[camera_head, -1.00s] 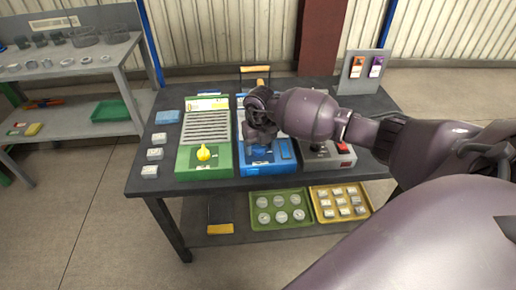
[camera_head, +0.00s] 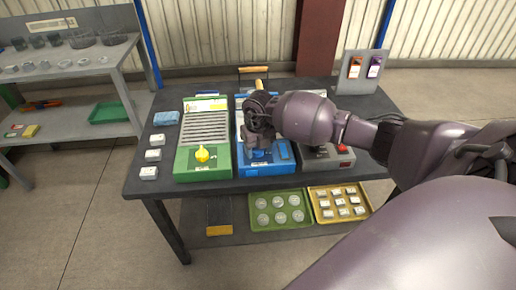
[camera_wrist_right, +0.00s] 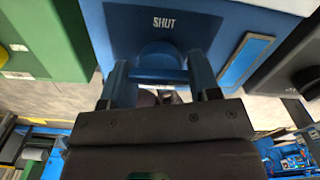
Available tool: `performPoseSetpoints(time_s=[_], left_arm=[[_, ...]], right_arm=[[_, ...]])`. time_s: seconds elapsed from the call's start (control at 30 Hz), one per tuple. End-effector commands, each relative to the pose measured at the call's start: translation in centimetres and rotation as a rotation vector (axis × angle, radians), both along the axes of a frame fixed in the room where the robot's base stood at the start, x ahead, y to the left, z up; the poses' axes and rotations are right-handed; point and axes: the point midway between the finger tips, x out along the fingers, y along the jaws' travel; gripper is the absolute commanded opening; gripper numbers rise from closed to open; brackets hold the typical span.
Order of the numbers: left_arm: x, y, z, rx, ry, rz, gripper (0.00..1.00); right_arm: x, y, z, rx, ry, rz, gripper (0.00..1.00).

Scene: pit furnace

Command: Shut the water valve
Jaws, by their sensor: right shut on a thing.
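The blue unit (camera_head: 266,169) stands in the middle of the table, between a green unit and a grey one. In the right wrist view its blue panel (camera_wrist_right: 205,22) carries the white word SHUT. Below that word is a rounded blue valve knob (camera_wrist_right: 158,58). My right gripper (camera_wrist_right: 160,78) has one finger on each side of the knob and is shut on it. In the head view this gripper (camera_head: 258,150) is over the front part of the blue unit, and the arm hides much of that unit. My left gripper is not in view.
The green unit (camera_head: 202,172) with a yellow knob (camera_head: 202,154) is to the left, the grey unit (camera_head: 327,162) with a red switch to the right. Small white blocks line the table's left edge. Green (camera_head: 280,228) and yellow (camera_head: 340,219) trays sit on the lower shelf.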

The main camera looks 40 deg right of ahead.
Motion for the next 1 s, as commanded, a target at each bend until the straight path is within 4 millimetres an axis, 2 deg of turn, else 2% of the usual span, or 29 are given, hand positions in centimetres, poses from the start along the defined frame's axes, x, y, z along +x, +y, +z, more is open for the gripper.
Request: performPoseSetpoints(time_s=[0.27,1.0], left_arm=[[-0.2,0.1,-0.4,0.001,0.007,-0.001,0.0],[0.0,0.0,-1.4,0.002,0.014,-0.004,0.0]], right_arm=[[0.0,-0.2,-0.1,-0.004,0.002,0.164,0.32],[0.0,-0.4,-0.2,-0.002,0.005,0.862,0.32]])
